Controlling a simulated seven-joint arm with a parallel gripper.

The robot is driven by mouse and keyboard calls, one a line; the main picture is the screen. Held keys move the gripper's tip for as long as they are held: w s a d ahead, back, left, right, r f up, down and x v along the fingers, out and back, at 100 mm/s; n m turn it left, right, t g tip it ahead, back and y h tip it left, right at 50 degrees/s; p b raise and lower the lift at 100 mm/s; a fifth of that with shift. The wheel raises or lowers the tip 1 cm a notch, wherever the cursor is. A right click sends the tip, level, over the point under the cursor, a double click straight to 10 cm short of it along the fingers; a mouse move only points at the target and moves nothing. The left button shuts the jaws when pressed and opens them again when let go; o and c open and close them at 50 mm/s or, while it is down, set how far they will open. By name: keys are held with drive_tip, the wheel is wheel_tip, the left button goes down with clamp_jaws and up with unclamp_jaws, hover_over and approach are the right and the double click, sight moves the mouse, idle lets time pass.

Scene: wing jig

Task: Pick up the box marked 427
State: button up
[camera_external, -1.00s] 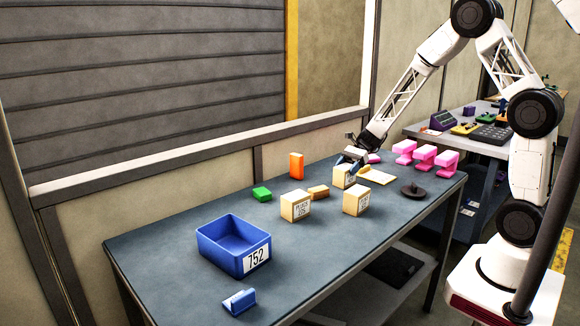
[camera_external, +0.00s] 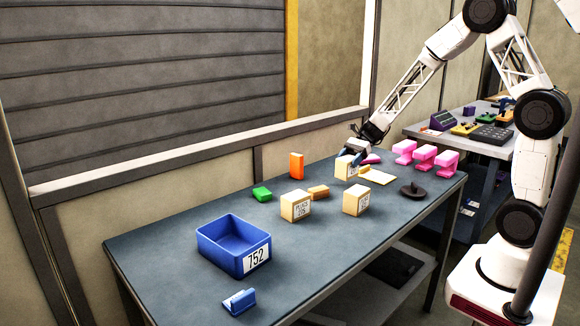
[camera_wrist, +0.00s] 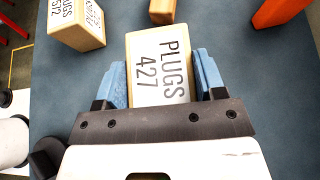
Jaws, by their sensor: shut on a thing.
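The box marked PLUGS 427 (camera_wrist: 160,62) is tan with a white label and sits between the blue fingers of my gripper (camera_wrist: 162,78) in the wrist view. The fingers press on its two opposite sides, and my gripper is shut on it. In the external view the box (camera_external: 344,169) hangs under my gripper (camera_external: 356,154) at the far part of the table, seemingly a little above the surface. Its lower end is hidden behind the gripper body in the wrist view.
Two similar boxes, one at the middle (camera_external: 295,206) and one to its right (camera_external: 356,201), stand nearby. An orange block (camera_external: 296,166), a green block (camera_external: 261,194), pink pieces (camera_external: 424,157) and a dark disc (camera_external: 412,190) surround them. A blue bin marked 752 (camera_external: 222,257) stands front left.

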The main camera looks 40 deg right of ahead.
drive_tip(key=s+d+r, duration=0.1)
drive_tip(key=s+d, duration=0.1)
drive_tip(key=s, duration=1.3)
drive_tip(key=shift+d, duration=0.25)
drive_tip(key=shift+r, duration=0.1)
